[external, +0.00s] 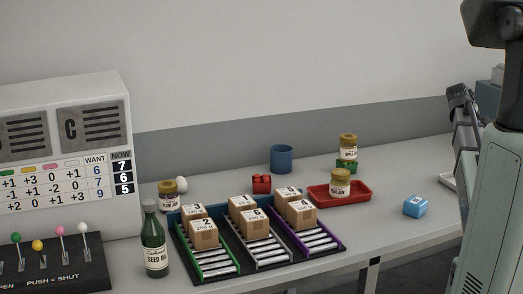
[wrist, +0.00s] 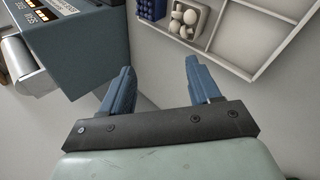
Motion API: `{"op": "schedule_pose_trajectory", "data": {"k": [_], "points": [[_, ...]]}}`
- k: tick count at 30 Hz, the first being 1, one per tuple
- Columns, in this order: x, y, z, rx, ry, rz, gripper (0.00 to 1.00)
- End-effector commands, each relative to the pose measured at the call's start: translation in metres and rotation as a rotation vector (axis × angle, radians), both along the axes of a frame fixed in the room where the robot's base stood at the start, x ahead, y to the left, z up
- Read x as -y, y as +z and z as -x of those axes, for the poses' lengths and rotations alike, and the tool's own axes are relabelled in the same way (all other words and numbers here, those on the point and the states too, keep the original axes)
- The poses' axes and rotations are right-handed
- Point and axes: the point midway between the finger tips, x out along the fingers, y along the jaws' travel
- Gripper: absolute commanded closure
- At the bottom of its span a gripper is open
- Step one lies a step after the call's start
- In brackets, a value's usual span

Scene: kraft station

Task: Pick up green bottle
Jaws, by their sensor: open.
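The green bottle (external: 154,240) stands upright at the front left of the table in the external view. It is dark green with a pale "SEED OIL" label and a dark cap. It does not show in the wrist view. My gripper (wrist: 159,88) shows in the wrist view with its two blue fingers spread apart and nothing between them. In the external view my arm is at the far right, well away from the bottle, and the fingertips cannot be made out there.
A rack (external: 255,268) of numbered boxes stands just right of the bottle. A lever panel (external: 50,268) is on its left. A yellow-lidded jar (external: 168,196) stands behind it. A red tray (external: 328,197), blue cup (external: 281,158) and blue cube (external: 415,206) lie farther right.

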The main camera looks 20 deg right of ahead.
Motion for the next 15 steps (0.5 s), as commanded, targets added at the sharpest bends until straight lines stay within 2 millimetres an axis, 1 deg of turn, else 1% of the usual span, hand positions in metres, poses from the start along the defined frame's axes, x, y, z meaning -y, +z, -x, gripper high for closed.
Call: {"op": "schedule_pose_trajectory", "data": {"k": [1, 5, 6, 8, 9, 11, 12, 14, 15], "points": [[-0.021, 0.003, -0.018, 0.013, 0.025, -0.014, 0.38], [-0.073, 0.007, -0.053, 0.046, 0.077, -0.058, 0.38], [-0.089, 0.009, -0.063, 0.055, 0.093, -0.073, 0.38], [-0.115, 0.011, -0.078, 0.068, 0.117, -0.094, 0.38], [-0.132, 0.012, -0.086, 0.075, 0.133, -0.108, 0.38], [-0.158, 0.014, -0.099, 0.086, 0.157, -0.132, 0.38], [-0.176, 0.016, -0.107, 0.092, 0.174, -0.147, 0.38], [-0.203, 0.019, -0.118, 0.103, 0.197, -0.17, 0.38], [-0.221, 0.02, -0.124, 0.107, 0.214, -0.186, 0.38]]}}
